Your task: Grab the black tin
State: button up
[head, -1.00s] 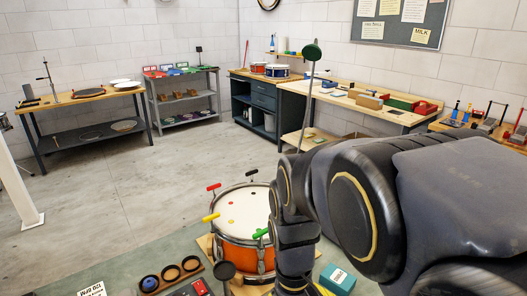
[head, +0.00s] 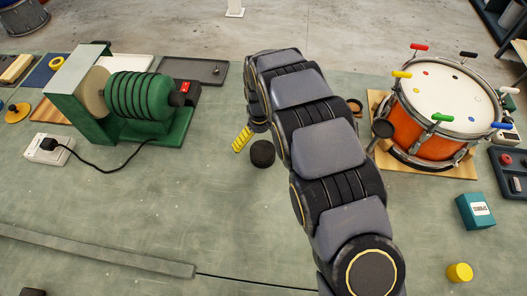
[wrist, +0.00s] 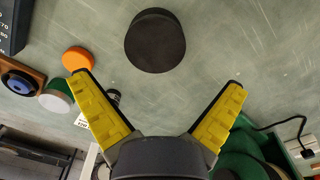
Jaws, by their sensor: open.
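The black tin (head: 262,153) is a short dark cylinder standing on the green bench, left of my arm in the head view. In the wrist view the black tin (wrist: 155,41) is at the top, just left of the middle, beyond the fingertips and apart from them. My gripper (wrist: 158,78) has its two yellow fingers spread wide with nothing between them. In the head view my gripper (head: 243,138) shows only in part, as a yellow finger beside the tin; my arm hides the rest.
A green machine (head: 140,97) with a black cord stands to the left. An orange drum (head: 425,137) on a wooden board and a teal box (head: 475,210) are right. In the wrist view an orange disc (wrist: 77,59) lies near the left finger. The front bench is mostly clear.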

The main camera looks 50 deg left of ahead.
aim_at(263, 150)
jog(key=f, duration=0.7)
jog(key=shift+w+d, duration=0.25)
jog(key=shift+w, duration=0.05)
jog(key=c, duration=1)
jog(key=shift+c, duration=0.2)
